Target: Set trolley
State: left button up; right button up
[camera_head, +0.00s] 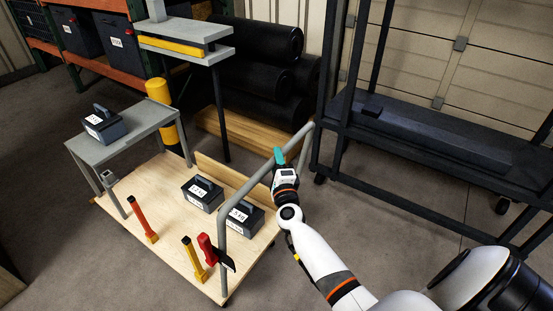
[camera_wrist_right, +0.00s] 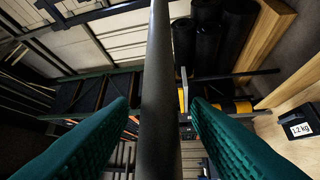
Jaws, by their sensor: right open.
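The trolley (camera_head: 165,190) has a pale wooden deck and a grey tubular handle (camera_head: 245,187) at its right end. My right gripper (camera_head: 279,157) is at the handle's upper bar. In the right wrist view the bar (camera_wrist_right: 160,60) runs between the two green fingers of the gripper (camera_wrist_right: 158,108). The fingers are open, with gaps on both sides of the bar. A red lever or pedal (camera_head: 208,248) stands at the deck's front right corner. My left gripper is not in view.
Two dark weight boxes (camera_head: 203,193) (camera_head: 243,220) rest on the deck. Another sits on a grey table (camera_head: 150,118). A dark rack (camera_head: 430,135) stands at right. Black rolls (camera_head: 262,75) lie behind.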

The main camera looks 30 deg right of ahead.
jog(key=shift+w+d, duration=0.2)
jog(key=shift+w, duration=0.1)
jog(key=shift+r, duration=0.1)
jog(key=shift+c, duration=0.5)
grip_shut()
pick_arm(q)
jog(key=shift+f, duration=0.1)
pick_arm(e)
jog(key=shift+w+a, duration=0.1)
jog(key=shift+w, duration=0.05)
